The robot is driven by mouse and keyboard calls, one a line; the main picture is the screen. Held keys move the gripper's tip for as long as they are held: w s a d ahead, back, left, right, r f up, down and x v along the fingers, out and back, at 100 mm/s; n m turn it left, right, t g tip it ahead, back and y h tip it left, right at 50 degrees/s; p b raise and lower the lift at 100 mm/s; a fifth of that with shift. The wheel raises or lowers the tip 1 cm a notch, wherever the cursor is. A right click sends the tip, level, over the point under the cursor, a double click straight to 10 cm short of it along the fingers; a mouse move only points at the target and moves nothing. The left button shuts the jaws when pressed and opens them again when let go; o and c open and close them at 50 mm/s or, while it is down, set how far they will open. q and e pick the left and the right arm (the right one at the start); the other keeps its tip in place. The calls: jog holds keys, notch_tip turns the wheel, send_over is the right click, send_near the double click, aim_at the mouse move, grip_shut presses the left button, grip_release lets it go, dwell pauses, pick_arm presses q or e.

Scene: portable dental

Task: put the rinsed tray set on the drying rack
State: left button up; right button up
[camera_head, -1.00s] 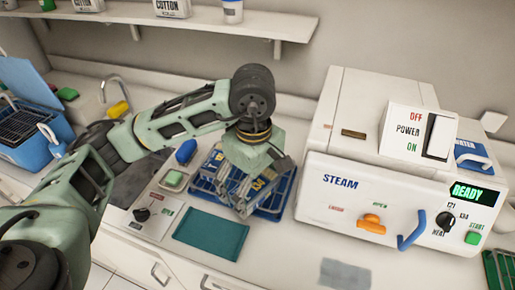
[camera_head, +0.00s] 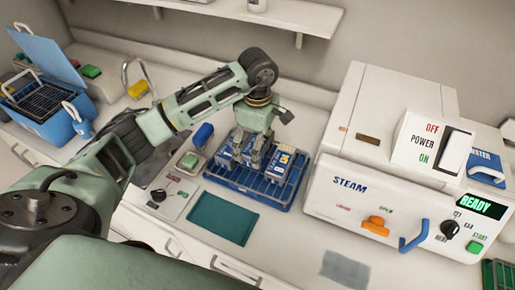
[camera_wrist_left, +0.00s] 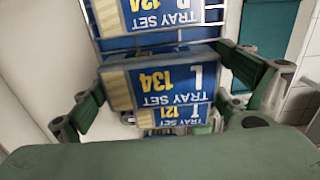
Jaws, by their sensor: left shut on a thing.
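My left gripper (camera_head: 247,160) reaches down over the blue wire drying rack (camera_head: 242,186) on the counter. In the left wrist view the gripper (camera_wrist_left: 168,95) is shut on the tray set marked L 134 (camera_wrist_left: 170,84), a blue and white pack with a pale striped end. Another tray set marked 124 (camera_wrist_left: 160,14) stands beyond it, and one marked 121 (camera_wrist_left: 172,117) is on the near side. Whether the held pack touches the rack floor is hidden. My right gripper is not in view.
The white steam unit (camera_head: 400,190) stands right of the rack, with a READY display. A teal mat (camera_head: 230,217) lies in front. A control panel (camera_head: 168,195) is left of the rack, and an open blue box (camera_head: 50,120) is farther left. A shelf (camera_head: 270,17) hangs above.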

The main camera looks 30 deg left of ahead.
pick_arm(q)
jog(key=shift+f, duration=0.35)
notch_tip(320, 180, down, 2)
jog(key=shift+f+p, duration=0.2)
jog(key=shift+p, duration=0.65)
jog(key=shift+f, duration=0.55)
jog(key=o, duration=1)
jog(key=shift+o, duration=0.2)
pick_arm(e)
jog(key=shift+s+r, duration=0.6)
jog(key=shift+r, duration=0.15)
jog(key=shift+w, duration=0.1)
